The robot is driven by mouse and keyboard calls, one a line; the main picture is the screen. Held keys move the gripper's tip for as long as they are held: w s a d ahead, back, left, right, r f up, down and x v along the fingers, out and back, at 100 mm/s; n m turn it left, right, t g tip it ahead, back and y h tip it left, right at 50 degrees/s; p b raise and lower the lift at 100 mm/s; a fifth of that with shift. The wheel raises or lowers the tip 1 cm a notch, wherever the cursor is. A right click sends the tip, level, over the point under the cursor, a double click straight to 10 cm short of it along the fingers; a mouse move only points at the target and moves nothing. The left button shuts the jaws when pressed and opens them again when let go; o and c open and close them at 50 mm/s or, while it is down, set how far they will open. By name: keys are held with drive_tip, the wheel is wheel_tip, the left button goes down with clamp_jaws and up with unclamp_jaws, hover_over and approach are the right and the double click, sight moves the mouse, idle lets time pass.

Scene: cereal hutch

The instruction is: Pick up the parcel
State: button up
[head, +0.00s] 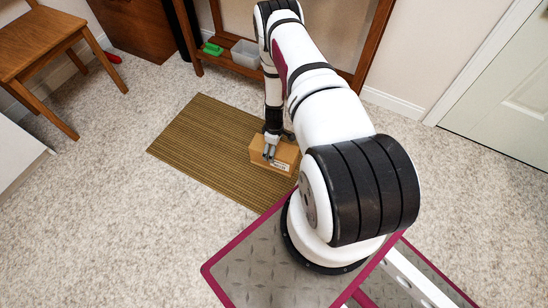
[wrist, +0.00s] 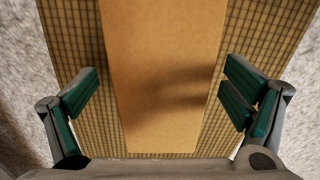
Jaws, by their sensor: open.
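The parcel (head: 259,156) is a brown cardboard box with a white label on its near side. It lies on a striped brown mat (head: 200,150) on the floor. In the wrist view the plain top of the parcel (wrist: 162,75) fills the middle. My gripper (head: 270,152) points down over the parcel in the head view and hides part of it. In the wrist view my gripper (wrist: 158,107) is open, with one green-padded finger on each side of the parcel. A strip of mat shows between each finger and the box. No finger visibly touches it.
A wooden chair (head: 45,45) stands at the upper left. A wooden hutch (head: 225,50) behind the mat holds a green item (head: 213,48) and a clear bin (head: 245,54) low down. A door (head: 505,100) is at the right. Carpet left of the mat is clear.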

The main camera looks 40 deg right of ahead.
drive_tip(key=shift+a+f+b, duration=0.1)
drive_tip(key=shift+f+b, duration=1.4)
drive_tip(key=shift+f, duration=1.15)
drive_tip(key=shift+w, duration=0.1)
drive_tip(key=c, duration=1.6)
